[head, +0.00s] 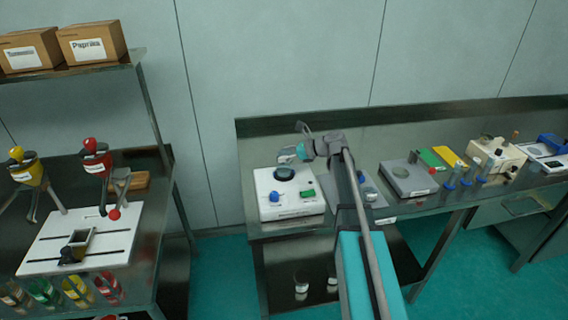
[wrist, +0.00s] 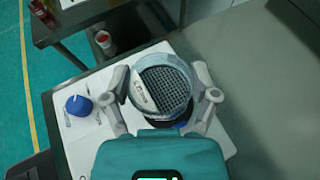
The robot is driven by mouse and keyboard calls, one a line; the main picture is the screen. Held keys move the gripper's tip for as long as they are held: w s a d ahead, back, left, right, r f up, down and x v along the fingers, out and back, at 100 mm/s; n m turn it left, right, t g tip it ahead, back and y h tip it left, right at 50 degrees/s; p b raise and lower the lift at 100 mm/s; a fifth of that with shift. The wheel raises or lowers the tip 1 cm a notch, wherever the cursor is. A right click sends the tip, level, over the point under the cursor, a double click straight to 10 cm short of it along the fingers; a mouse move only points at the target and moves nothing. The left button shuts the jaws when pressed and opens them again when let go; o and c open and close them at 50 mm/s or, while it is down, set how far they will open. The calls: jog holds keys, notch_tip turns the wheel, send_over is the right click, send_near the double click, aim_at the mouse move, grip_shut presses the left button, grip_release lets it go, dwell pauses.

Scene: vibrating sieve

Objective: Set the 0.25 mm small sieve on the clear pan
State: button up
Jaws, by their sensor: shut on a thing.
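My gripper (wrist: 160,97) is shut on a small round sieve (wrist: 168,88) with a grey rim and a dark mesh, its fingers on either side of the rim. A white label shows inside the sieve; its print is too small to read. In the head view, my gripper (head: 293,153) is over the back of a white machine (head: 290,207) with a dark round top (head: 284,174). The sieve is above this top; whether it touches anything cannot be told. I cannot make out the clear pan; the sieve and gripper may hide it.
The white machine has a blue knob (head: 274,197) and a green switch (head: 307,193). To the right on the bench are a grey device (head: 408,178) and several blue-based stands. At left is a shelf with boxes (head: 92,42).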

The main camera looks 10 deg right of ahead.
jog(key=shift+w+a+f+b, duration=0.1)
jog(key=shift+w+f+b, duration=0.4)
jog(key=shift+f+b, duration=0.2)
jog(key=shift+s+f+b, duration=0.1)
jog(key=shift+f+b, duration=1.2)
jog(key=o, duration=1)
jog(key=shift+s+d+r, duration=0.1)
jog(key=shift+d+r, duration=0.05)
jog(key=shift+d, duration=0.05)
jog(key=p+v, duration=0.4)
jog(key=v, duration=0.7)
jog(key=shift+d+p, duration=0.25)
jog(key=shift+p, duration=0.1)
jog(key=shift+s, duration=0.1)
